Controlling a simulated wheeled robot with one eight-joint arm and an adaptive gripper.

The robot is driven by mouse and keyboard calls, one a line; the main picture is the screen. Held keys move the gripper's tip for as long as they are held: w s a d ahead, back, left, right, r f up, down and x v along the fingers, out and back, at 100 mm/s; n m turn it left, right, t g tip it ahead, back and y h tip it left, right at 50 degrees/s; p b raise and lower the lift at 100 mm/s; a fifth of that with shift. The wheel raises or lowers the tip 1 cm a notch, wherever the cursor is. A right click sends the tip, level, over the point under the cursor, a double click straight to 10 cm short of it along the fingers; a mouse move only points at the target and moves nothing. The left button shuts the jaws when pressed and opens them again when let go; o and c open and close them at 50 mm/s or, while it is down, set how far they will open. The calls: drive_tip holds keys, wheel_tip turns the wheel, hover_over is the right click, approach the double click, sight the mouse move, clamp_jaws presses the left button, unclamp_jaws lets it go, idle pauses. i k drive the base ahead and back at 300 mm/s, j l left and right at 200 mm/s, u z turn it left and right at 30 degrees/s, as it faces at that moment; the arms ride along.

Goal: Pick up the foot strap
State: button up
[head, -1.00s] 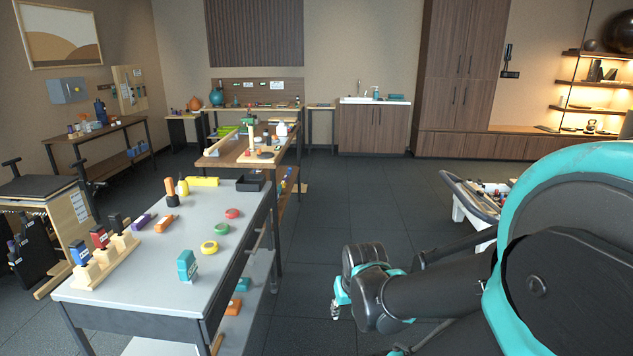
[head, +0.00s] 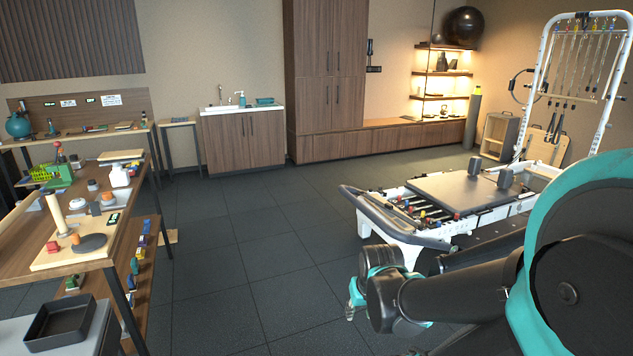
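I cannot single out the foot strap for certain. Several dark straps or handles (head: 556,119) hang from the white tower frame (head: 543,75) at the far right, below a row of small coloured clips. The reformer (head: 455,192) stands in front of the tower, with a dark grey carriage and coloured parts near its front end. My gripper (head: 351,309) is low in the middle right, in front of the reformer's near end and apart from the tower. Its fingertips are small and partly hidden by my arm, so its opening is unclear.
A wooden workbench (head: 85,253) with several small items stands at left. A black tray (head: 57,322) sits on a grey table at the lower left. A wooden crate (head: 499,136) and a board stand by the tower. The dark floor (head: 270,230) between bench and reformer is clear.

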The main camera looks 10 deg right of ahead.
sight(386, 207)
drive_tip(key=i+l+z, duration=0.15)
drive_tip(key=i, duration=0.3)
drive_tip(key=i+l+z, duration=0.15)
drive_tip(key=i, duration=0.3)
drive_tip(key=i+l+z, duration=0.2)
drive_tip(key=i, duration=0.25)
drive_tip(key=i+l, duration=0.4)
drive_tip(key=i+l+u, duration=0.4)
drive_tip(key=i+l, duration=0.8)
drive_tip(key=l, duration=0.15)
